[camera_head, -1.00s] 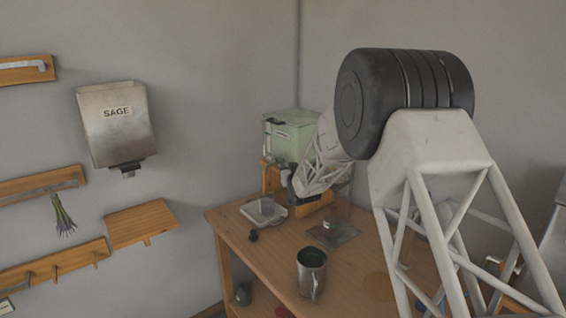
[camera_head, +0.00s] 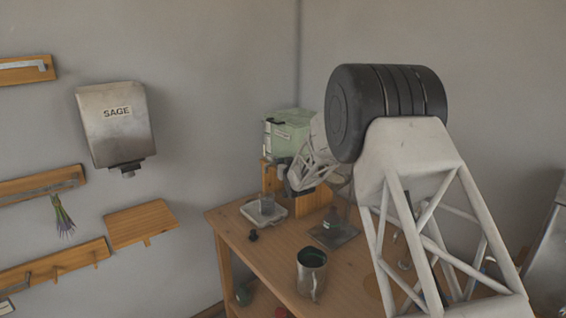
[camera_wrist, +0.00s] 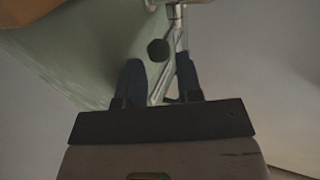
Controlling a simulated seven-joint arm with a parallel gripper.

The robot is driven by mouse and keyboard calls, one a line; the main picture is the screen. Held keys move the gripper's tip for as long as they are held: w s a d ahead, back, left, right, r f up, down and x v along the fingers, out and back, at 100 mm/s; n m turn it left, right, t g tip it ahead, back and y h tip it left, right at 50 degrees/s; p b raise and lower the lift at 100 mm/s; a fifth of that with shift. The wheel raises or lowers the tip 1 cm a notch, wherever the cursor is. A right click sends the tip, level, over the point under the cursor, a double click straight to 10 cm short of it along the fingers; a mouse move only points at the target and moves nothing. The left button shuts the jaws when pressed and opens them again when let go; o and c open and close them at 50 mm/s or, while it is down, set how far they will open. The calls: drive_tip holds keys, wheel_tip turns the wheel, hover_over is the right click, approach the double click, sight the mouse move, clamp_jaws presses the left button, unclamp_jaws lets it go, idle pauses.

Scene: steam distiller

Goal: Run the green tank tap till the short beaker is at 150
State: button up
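The green tank (camera_head: 290,134) stands on a wooden stand at the back of the table. It fills the left and middle of the wrist view (camera_wrist: 95,55). A small glass vessel, apparently the short beaker (camera_head: 267,205), stands on a pale scale (camera_head: 250,214) in front of the stand; its level and the scale reading are too small to read. My gripper (camera_wrist: 160,75) is at the tank's lower front. Its two dark fingers are apart, with a thin metal bar, perhaps part of the tap (camera_wrist: 177,22), showing between and beyond them. I cannot tell whether they touch it.
A metal mug (camera_head: 311,272) stands at the table's front. A dark plate (camera_head: 333,237) with a glass vessel lies right of the scale. A small black object (camera_head: 253,235) is near the left edge. A sage dispenser (camera_head: 116,128) and shelves are on the left wall.

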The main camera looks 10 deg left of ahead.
drive_tip(key=shift+x, duration=1.35)
clamp_jaws()
